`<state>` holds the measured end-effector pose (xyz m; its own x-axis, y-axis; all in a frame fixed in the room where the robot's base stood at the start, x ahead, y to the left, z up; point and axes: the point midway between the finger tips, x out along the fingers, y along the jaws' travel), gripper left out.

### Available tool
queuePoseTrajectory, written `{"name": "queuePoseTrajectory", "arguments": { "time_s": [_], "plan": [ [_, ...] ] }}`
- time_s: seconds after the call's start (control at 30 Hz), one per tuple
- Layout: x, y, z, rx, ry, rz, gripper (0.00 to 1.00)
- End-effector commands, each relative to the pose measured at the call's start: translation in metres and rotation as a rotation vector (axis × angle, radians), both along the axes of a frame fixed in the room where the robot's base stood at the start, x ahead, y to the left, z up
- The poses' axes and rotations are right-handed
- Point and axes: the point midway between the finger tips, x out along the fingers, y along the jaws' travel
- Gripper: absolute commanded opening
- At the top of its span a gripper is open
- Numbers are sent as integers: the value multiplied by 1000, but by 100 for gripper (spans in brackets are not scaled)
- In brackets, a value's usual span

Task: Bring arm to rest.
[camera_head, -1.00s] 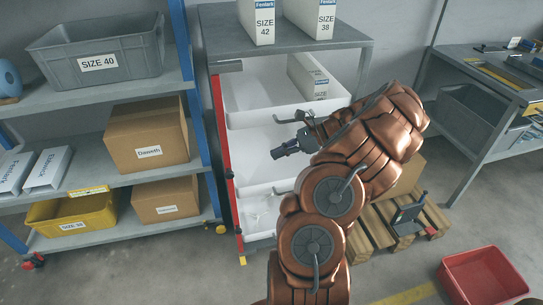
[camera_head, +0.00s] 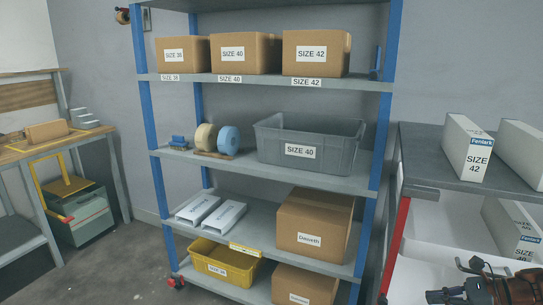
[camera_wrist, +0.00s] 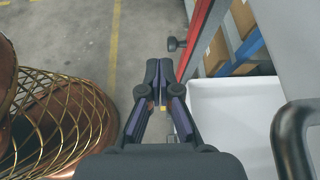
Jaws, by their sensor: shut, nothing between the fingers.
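My gripper (camera_wrist: 160,85) points down over the grey floor in the wrist view. Its two dark fingers meet at the tips with nothing between them. In the head view my gripper (camera_head: 447,296) is at the lower right corner, cut off by the bottom edge, in front of the white drawers of the carousel. The copper-coloured part of my arm shows beside it.
A white drawer (camera_wrist: 232,112) and a dark handle (camera_wrist: 290,140) are close on the gripper's right. A blue-posted shelf (camera_head: 262,188) holds cartons, a grey bin (camera_head: 345,150) and a yellow bin (camera_head: 207,274). A workbench (camera_head: 45,146) stands at left.

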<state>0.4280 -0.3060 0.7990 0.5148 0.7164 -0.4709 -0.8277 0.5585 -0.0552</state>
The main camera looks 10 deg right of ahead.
Motion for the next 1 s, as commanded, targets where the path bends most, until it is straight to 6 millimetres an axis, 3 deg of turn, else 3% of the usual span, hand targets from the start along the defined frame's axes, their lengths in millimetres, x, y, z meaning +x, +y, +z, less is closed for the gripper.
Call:
{"name": "queuePoseTrajectory", "arguments": {
  "time_s": [0.27,0.47,0.7,0.9,1.0],
  "plan": [
    [16,93,35,-136,-77,299,0],
    [6,175,58,-271,-147,579,0],
    [-33,255,70,-425,-226,917,0],
    [-79,300,72,-545,-283,1184,0],
    [-103,313,71,-610,-310,1310,0]
  ]
}}
